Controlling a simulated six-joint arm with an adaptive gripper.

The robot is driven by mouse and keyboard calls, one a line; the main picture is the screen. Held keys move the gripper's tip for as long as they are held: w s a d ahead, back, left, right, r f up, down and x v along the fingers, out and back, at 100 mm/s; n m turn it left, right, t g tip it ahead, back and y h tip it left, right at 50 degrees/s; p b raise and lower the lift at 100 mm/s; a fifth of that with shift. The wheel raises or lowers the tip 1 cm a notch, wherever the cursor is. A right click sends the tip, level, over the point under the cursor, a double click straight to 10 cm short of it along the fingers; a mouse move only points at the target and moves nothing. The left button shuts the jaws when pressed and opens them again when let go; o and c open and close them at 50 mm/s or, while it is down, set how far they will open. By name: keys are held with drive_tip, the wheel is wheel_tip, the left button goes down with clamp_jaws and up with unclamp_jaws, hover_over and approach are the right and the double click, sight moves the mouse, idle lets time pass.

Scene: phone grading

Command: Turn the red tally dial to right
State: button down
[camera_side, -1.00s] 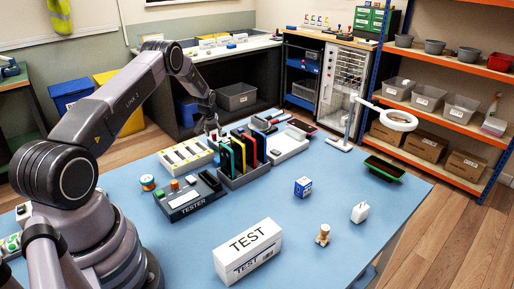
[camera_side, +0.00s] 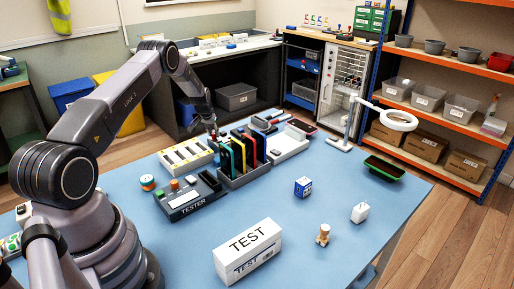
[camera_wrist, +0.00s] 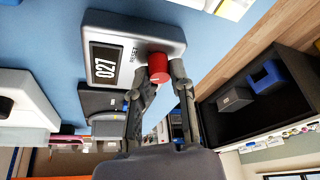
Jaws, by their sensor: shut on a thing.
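The red tally dial (camera_wrist: 158,68) sits on a light grey tally counter (camera_wrist: 140,32) in the wrist view. Its dark display reads 027, and RESET is printed between the display and the dial. My gripper (camera_wrist: 161,79) has a finger at each side of the dial and is shut on it. In the side view, my gripper (camera_side: 213,132) is low at the back of the blue table, behind the black rack. There the counter is mostly hidden, and the dial's angle is hard to read.
In the side view, the rack (camera_side: 243,178) of coloured phones stands close in front of my gripper. A white tray (camera_side: 187,156) is to its left, and the tester (camera_side: 190,198) is nearer.

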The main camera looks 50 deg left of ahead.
drive_tip(key=m+h, duration=0.1)
drive_tip(key=m, duration=0.2)
drive_tip(key=m+h, duration=0.1)
drive_tip(key=m, duration=0.2)
drive_tip(key=shift+a+t+h, duration=0.15)
drive_tip(key=shift+t+h, duration=0.15)
drive_tip(key=shift+t, duration=0.1)
drive_tip(key=m+h, duration=0.1)
drive_tip(key=m, duration=0.4)
drive_tip(key=shift+h, duration=0.4)
drive_tip(key=shift+m+g, duration=0.3)
drive_tip(key=shift+m, duration=0.1)
drive_tip(key=c, duration=1)
unclamp_jaws()
drive_tip(key=v, duration=1.2)
drive_tip(key=shift+a, duration=0.15)
